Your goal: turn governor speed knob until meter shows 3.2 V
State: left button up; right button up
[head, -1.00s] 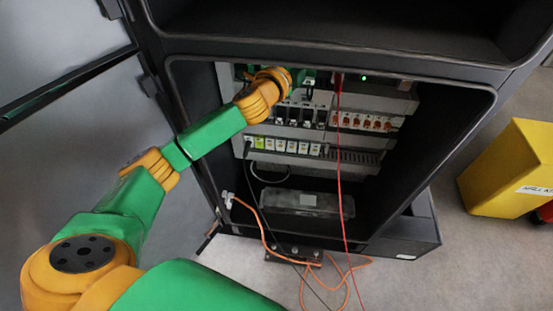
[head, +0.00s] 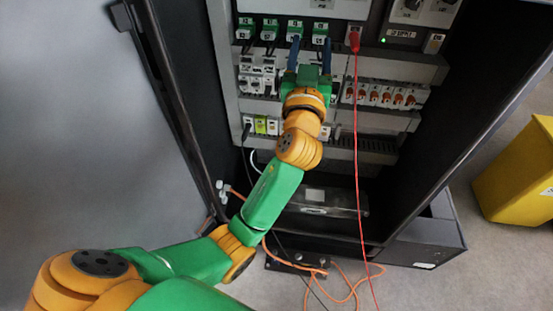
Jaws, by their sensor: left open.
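My left gripper (head: 310,47) is open, its two dark blue fingers pointing up at the row of green-faced modules (head: 269,30) in the cabinet. One finger overlaps a green module and the other overlaps the module to its right; I cannot tell whether they touch. Nothing shows between the fingers. I cannot pick out the governor speed knob for certain. Round dials (head: 411,6) are cut off by the top edge at the right. No meter reading is legible. My right gripper is not in view.
A red plug (head: 354,41) with a hanging red lead (head: 358,150) is just right of the gripper. Orange-marked breakers (head: 385,95) sit below right. An orange cable (head: 345,285) lies on the floor. A yellow box (head: 517,175) stands at the right.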

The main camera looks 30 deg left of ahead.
pick_arm(q)
jog(key=s+a+f+g+h, duration=0.1)
jog(key=s+f+g, duration=0.3)
jog(key=f, duration=0.8)
jog(key=s+a+f+m+g+h, duration=0.1)
jog(key=s+f+g, duration=0.3)
jog(key=f, duration=0.8)
jog(key=shift+a+m+h, duration=0.3)
jog(key=shift+a, duration=0.3)
jog(key=shift+f, duration=0.1)
